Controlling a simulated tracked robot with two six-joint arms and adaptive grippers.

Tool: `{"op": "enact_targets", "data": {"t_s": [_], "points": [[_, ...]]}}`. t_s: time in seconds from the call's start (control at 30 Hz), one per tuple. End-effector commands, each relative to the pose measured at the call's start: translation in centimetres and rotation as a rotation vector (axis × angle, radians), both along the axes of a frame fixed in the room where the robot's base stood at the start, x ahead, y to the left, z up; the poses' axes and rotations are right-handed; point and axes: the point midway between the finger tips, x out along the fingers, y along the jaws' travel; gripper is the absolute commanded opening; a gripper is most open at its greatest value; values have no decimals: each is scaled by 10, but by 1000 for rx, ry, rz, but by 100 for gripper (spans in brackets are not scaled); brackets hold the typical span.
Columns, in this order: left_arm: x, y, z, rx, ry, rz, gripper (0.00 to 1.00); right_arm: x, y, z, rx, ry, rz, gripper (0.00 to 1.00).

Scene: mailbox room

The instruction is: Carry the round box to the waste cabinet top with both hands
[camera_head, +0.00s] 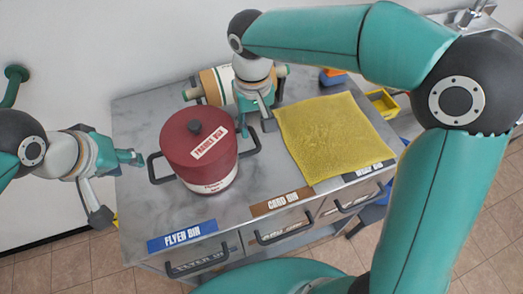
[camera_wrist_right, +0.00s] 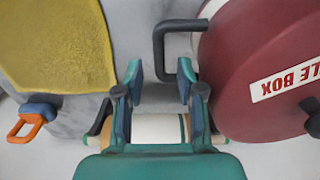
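The round box (camera_head: 200,160) is a dark red lidded drum with a "FRAGILE BOX" label, a black knob and a black handle on each side. It stands upright on the grey marbled cabinet top (camera_head: 140,115). My left gripper (camera_head: 121,187) is open and empty, left of the box's left handle (camera_head: 158,169). My right gripper (camera_head: 274,103) is open above the top, behind and right of the box, near the right handle (camera_head: 252,142). In the right wrist view, my right gripper (camera_wrist_right: 160,88) has spread fingers. The handle (camera_wrist_right: 158,47) lies ahead, close to the right-hand finger; contact is unclear.
A tan-and-white roll (camera_head: 212,87) lies behind the box, partly hidden by my right gripper. A yellow cloth (camera_head: 330,135) covers the right side. Labelled drawers, including "FLYER BIN" (camera_head: 182,236) and "CARD BIN" (camera_head: 281,202), face front. A yellow tray (camera_head: 382,102) sits beyond the cloth.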

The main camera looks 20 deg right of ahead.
Motion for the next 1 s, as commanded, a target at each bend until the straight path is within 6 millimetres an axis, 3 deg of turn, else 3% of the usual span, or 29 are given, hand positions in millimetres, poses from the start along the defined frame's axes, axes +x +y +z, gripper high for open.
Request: {"op": "enact_targets", "data": {"t_s": [0.2, 0.4, 1.0], "points": [[0, 0, 0, 0, 0, 0, 38, 1, 1, 43, 2, -4, 1, 38], [0, 0, 0, 0, 0, 0, 38, 0, 1, 64, 1, -2, 1, 38], [0, 0, 0, 0, 0, 0, 38, 0, 0, 67, 0, 0, 1, 38]]}}
